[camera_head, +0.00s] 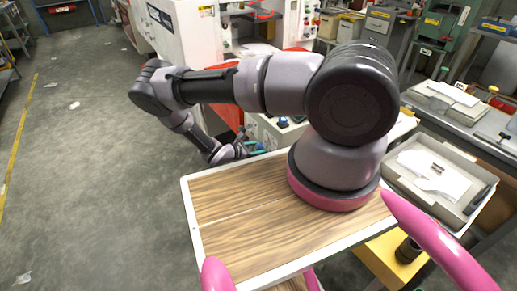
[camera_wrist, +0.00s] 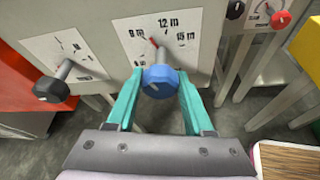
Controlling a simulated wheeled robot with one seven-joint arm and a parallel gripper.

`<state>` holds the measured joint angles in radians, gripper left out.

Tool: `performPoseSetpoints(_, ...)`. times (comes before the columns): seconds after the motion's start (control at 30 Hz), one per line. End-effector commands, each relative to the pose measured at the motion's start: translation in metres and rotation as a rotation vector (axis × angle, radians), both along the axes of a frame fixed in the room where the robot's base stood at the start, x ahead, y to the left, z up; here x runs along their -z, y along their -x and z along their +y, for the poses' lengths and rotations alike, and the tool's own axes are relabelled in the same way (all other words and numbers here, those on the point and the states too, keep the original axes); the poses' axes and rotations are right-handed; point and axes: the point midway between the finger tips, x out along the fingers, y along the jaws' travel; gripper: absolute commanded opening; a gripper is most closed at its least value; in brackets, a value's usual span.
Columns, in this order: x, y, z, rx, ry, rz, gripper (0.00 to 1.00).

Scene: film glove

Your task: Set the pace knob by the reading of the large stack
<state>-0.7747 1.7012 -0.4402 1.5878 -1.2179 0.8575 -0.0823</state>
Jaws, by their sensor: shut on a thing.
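In the wrist view, a blue faceted knob (camera_wrist: 158,82) sits on a white dial plate (camera_wrist: 190,50) marked about 9 m, 12 m and 15 m. A red pointer (camera_wrist: 153,43) shows above the knob, left of the 12 m mark. My gripper (camera_wrist: 159,77) has its two teal fingers on either side of the knob and is shut on it. In the head view my gripper (camera_head: 256,149) is small and partly hidden at the front of a pale machine panel. I cannot tell which thing is the large stack, and no reading of it is legible.
A black-handled knob (camera_wrist: 52,88) with its own marked plate stands left of the blue one. A gauge and a red knob (camera_wrist: 280,18) are at the upper right. A wood-topped surface (camera_head: 240,215) lies below my arm; a grey tray (camera_head: 450,210) is at right.

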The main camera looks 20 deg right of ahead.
Motion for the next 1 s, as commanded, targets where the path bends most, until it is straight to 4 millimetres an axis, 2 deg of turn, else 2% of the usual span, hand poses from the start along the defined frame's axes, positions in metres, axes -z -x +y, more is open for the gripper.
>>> performPoseSetpoints(0.6, 0.0007, 0.0009, 0.0008, -0.006, -0.103, -0.535, 0.00)
performPoseSetpoints(1.0, 0.0011, 0.0014, 0.0004, -0.002, -0.139, -0.714, 0.00)
